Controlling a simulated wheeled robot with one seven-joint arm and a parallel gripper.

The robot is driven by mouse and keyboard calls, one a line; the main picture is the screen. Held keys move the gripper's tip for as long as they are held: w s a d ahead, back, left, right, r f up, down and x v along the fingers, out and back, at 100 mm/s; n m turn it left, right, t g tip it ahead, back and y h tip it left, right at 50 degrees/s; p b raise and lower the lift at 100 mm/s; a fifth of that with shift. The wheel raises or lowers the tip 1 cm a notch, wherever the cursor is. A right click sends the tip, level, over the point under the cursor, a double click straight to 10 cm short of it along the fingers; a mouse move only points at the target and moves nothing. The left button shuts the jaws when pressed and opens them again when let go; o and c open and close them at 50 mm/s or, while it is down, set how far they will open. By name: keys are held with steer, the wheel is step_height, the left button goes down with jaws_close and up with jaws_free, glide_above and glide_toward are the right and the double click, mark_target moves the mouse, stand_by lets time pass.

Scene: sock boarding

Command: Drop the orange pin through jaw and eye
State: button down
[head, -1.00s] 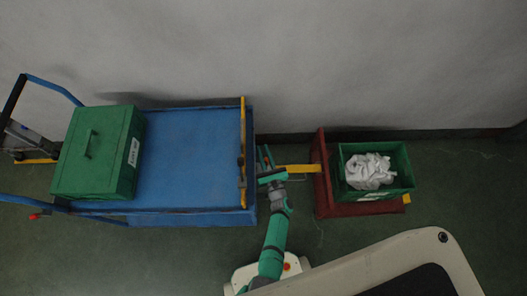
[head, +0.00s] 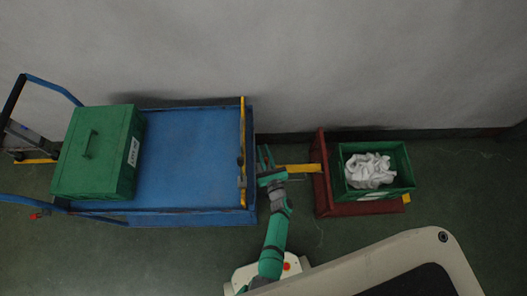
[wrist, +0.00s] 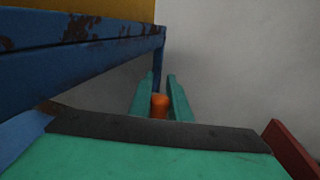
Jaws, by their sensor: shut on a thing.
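The orange pin (wrist: 159,105) shows in the wrist view between the two teal fingers of my gripper (wrist: 160,93), which is shut on it. In the head view my gripper (head: 265,158) is over the gap between the blue cart (head: 190,150) and the red trolley (head: 322,195). A yellow drawbar (head: 300,168) reaches from the red trolley left to beneath my gripper. The jaw and the eye are hidden under the gripper and wrist, so I cannot tell whether the pin's lower end is in them.
A lidded green box (head: 110,130) stands on the cart's left end. The cart's yellow end rail (head: 243,125) is close to the left of my gripper. A green crate (head: 398,160) with white cloth (head: 369,171) sits on the red trolley. A grey wall (head: 300,60) runs behind.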

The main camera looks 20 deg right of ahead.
steer(key=shift+f, duration=1.25)
steer(key=shift+f, duration=0.3)
steer(key=shift+f, duration=1.35)
steer(key=shift+f, duration=0.3)
steer(key=shift+f, duration=0.45)
steer(key=c, duration=1.6)
jaws_free()
steer(key=shift+o, duration=0.2)
